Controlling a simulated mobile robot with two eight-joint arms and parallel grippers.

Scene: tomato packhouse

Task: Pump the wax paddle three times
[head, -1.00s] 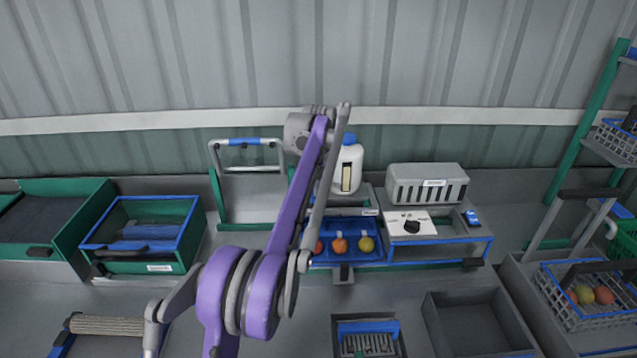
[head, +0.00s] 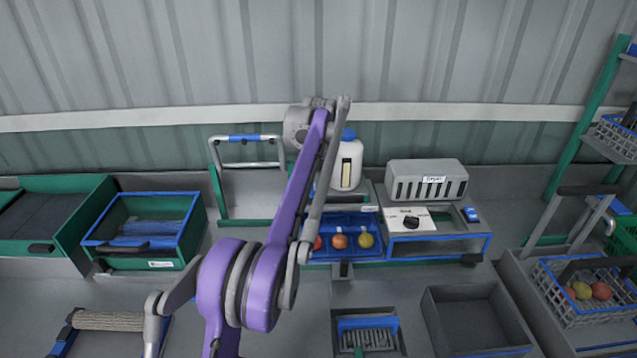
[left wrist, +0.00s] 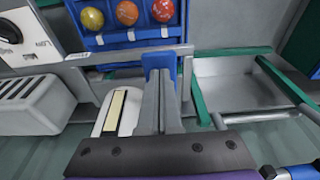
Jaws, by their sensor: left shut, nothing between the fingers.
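My left arm rises across the middle of the head view, and its gripper is hidden there behind the arm. In the left wrist view my left gripper (left wrist: 159,62) is shut and empty. A blue piece shows at its fingertips; I cannot tell whether it is part of the fingers or the paddle. The white wax bottle (head: 347,170) has a blue cap and a pale strip; it also stands just beside the fingers in the left wrist view (left wrist: 115,112). A small grey tab (head: 342,270) sits at the front of the tomato tray. I cannot tell which part is the wax paddle.
A blue tray (head: 375,222) with several tomatoes lies in front of the bottle. A grey slotted box (head: 427,168) and a dial panel (head: 397,218) stand to the right. A stand with a handle (head: 243,139) is to the left. An empty dark bin (head: 480,352) sits at front right.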

